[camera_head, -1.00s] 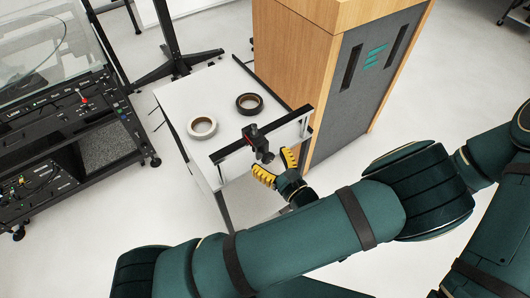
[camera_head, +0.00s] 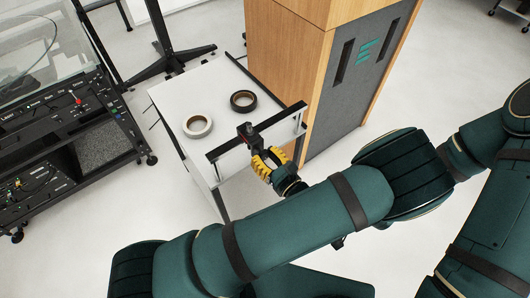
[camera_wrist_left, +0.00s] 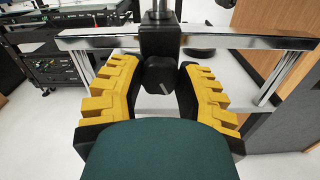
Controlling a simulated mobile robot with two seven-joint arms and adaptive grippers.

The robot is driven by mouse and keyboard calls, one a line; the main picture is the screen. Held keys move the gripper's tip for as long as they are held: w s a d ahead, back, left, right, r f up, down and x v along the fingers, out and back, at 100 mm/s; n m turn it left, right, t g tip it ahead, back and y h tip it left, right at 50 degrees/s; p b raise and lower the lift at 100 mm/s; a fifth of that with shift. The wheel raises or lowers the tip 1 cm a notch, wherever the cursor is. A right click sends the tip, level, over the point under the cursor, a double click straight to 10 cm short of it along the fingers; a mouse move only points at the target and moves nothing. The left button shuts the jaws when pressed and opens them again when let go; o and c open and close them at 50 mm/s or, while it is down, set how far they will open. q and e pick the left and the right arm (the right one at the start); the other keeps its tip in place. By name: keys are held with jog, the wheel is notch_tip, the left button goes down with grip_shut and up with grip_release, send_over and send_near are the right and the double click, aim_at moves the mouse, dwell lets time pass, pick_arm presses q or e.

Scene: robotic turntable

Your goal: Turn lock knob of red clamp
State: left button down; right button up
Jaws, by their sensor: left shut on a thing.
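The clamp (camera_head: 246,132) is mostly black with a little red on it, and it sits on a bar at the near edge of the white table. My left gripper (camera_head: 264,156), with yellow ribbed fingers, is just below the clamp on its near side. In the left wrist view the black knob (camera_wrist_left: 160,77) sits between the fingers of my left gripper (camera_wrist_left: 157,66), under the clamp's black body (camera_wrist_left: 159,42). The fingers are shut on the knob. Their exact contact with it is partly hidden. My right gripper is not in view.
A white tape roll (camera_head: 197,126) and a black tape roll (camera_head: 243,100) lie on the white table (camera_head: 180,92). A wooden cabinet (camera_head: 286,55) stands close on the right. A black machine cart (camera_head: 75,130) stands on the left. The floor in front is free.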

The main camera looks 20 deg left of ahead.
aim_at(265, 153)
pick_arm(q)
jog(key=shift+r+m+p, duration=0.15)
jog(key=shift+m+p, duration=0.45)
jog(key=shift+m, duration=1)
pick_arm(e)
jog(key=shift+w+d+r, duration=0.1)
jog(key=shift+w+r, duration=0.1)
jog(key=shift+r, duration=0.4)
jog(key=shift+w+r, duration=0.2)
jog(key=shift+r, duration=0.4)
pick_arm(q)
jog(key=c, duration=0.5)
grip_release()
notch_tip(265, 153, up, 10)
jog(key=shift+f, duration=0.15)
